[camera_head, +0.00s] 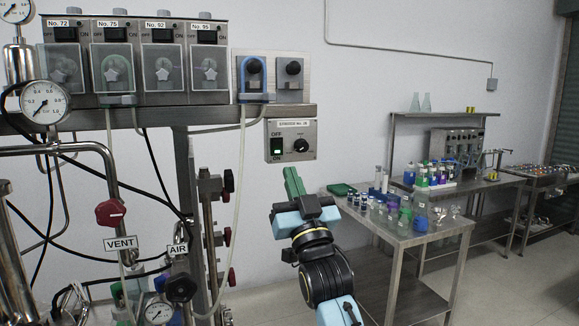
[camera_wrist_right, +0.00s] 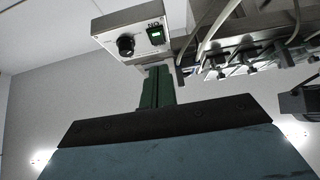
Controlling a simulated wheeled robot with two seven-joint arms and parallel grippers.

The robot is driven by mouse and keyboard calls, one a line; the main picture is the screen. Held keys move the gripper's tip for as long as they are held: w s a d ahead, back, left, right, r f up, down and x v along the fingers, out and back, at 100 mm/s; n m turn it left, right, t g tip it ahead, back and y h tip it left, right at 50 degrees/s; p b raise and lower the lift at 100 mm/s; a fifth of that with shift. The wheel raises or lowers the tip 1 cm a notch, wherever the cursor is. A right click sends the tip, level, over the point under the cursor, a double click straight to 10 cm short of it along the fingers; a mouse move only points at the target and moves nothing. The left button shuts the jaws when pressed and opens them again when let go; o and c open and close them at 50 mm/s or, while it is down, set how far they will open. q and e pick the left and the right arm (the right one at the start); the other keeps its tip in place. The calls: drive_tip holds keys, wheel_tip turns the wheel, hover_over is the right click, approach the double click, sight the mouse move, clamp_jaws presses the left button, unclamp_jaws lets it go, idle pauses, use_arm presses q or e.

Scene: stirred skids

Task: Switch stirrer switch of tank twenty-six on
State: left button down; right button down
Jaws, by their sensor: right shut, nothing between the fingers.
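The stirrer box (camera_head: 291,140) is a light grey panel below the right end of the shelf rail. Its small label seems to read stirrer No. 26.
Several pump units (camera_head: 135,60) with black switches stand on the shelf at left. A steel table (camera_head: 405,236) with bottles stands at right. The wall right of the box is clear.

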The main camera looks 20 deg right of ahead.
drive_tip(key=s+f+b, duration=0.1)
drive_tip(key=s+f, duration=0.2)
drive_tip(key=f, duration=0.3)
drive_tip(key=shift+s+b, duration=0.3)
drive_tip(key=shift+s, duration=0.05)
